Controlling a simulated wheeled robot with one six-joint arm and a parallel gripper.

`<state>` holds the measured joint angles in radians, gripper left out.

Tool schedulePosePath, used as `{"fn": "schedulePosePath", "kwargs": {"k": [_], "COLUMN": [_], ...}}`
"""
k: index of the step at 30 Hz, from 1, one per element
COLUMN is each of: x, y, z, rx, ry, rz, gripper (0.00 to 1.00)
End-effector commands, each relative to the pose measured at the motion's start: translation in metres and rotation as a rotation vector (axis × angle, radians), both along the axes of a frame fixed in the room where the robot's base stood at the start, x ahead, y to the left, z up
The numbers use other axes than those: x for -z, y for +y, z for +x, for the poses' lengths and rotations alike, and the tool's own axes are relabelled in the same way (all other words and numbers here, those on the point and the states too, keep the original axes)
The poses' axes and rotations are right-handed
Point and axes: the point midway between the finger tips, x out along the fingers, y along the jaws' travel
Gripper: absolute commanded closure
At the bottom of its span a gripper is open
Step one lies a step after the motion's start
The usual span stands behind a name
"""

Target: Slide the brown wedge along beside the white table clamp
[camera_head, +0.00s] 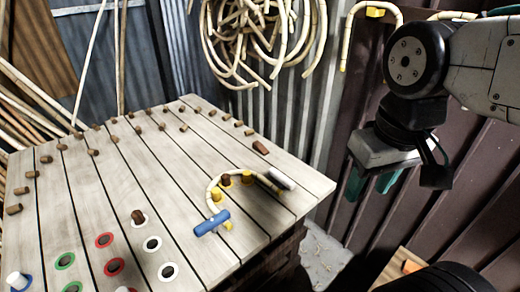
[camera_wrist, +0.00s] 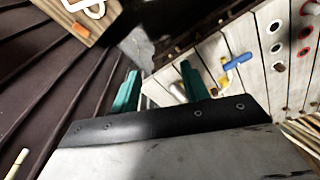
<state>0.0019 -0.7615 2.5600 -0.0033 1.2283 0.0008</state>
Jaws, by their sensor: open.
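The white table clamp (camera_head: 282,178) lies at the right edge of the wooden table, at the end of a bent rattan piece (camera_head: 241,172). A brown block (camera_head: 260,147), which looks like the wedge, lies flat farther back near the same edge, apart from the clamp. My gripper (camera_head: 371,186) hangs off the table's right side, in the air, apart from both. Its green fingers are spread and empty; they also show in the wrist view (camera_wrist: 160,84). In that view the wedge cannot be made out.
A blue clamp (camera_head: 211,223) sits at the rattan's near end, with yellow and brown pegs along the curve. Colored rings (camera_head: 115,266) and several brown pegs dot the table (camera_head: 150,190). Coiled rattan (camera_head: 262,35) hangs behind. A wooden board (camera_head: 400,268) stands at lower right.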

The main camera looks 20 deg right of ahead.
Motion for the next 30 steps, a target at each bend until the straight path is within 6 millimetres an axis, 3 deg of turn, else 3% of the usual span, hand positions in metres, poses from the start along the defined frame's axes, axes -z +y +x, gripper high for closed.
{"fn": "schedulePosePath", "kwargs": {"k": [2,7,11,14,23,30], "x": [0.0,0.006,0.017,0.019,0.031,0.063], "y": [0.0,0.0,0.001,0.003,0.011,0.021], "z": [0.0,0.002,0.015,0.038,0.142,0.242], "rx": [0.0,-0.002,-0.005,-0.006,-0.039,-0.096], "ry": [0.0,0.031,0.111,0.167,0.235,0.231], "rz": [0.0,0.0,0.001,0.005,0.032,0.059], "gripper": [0.55,1.0,1.0,1.0,1.0,1.0]}}
